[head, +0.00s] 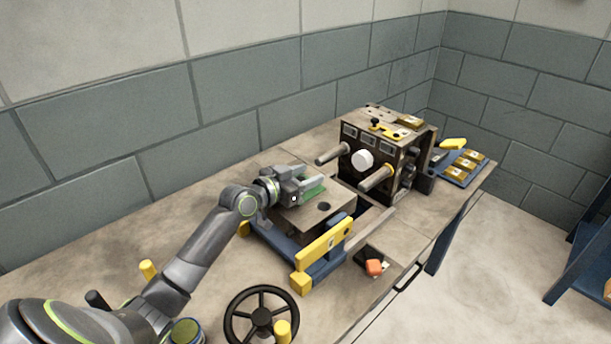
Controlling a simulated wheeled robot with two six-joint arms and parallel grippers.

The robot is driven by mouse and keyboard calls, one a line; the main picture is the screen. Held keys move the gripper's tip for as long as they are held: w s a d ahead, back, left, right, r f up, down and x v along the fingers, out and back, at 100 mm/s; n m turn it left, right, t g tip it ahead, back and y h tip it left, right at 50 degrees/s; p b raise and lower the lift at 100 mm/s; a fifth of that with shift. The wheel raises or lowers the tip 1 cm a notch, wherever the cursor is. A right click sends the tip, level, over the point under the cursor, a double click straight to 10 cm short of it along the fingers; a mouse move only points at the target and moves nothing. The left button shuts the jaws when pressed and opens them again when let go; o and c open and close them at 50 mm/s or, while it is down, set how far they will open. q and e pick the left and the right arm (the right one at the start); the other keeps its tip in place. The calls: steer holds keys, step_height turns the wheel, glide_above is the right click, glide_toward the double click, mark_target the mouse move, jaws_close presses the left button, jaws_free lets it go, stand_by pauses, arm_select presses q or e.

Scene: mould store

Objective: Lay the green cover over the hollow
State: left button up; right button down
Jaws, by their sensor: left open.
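The green cover (314,187) shows as a small green patch at the top of a brown block (312,218), partly hidden by my left gripper. My left gripper (303,188) is open, with its fingers over or right beside the green piece. I cannot tell whether they touch it. A dark round opening (324,206) shows in the block's top, just in front of the green piece. I cannot tell whether this is the hollow or whether another lies under the green. My right gripper is not in view.
The block sits in a blue frame with a yellow bar (324,244) in front. A machine (385,160) with protruding rods stands to the right. A black handwheel (261,315) is near the front edge. An orange piece (374,267) lies in a dark recess. A blue tray (458,173) is at far right.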

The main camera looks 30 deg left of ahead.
arm_select(q)
steer(key=v, duration=1.2)
steer(key=shift+r, duration=0.3)
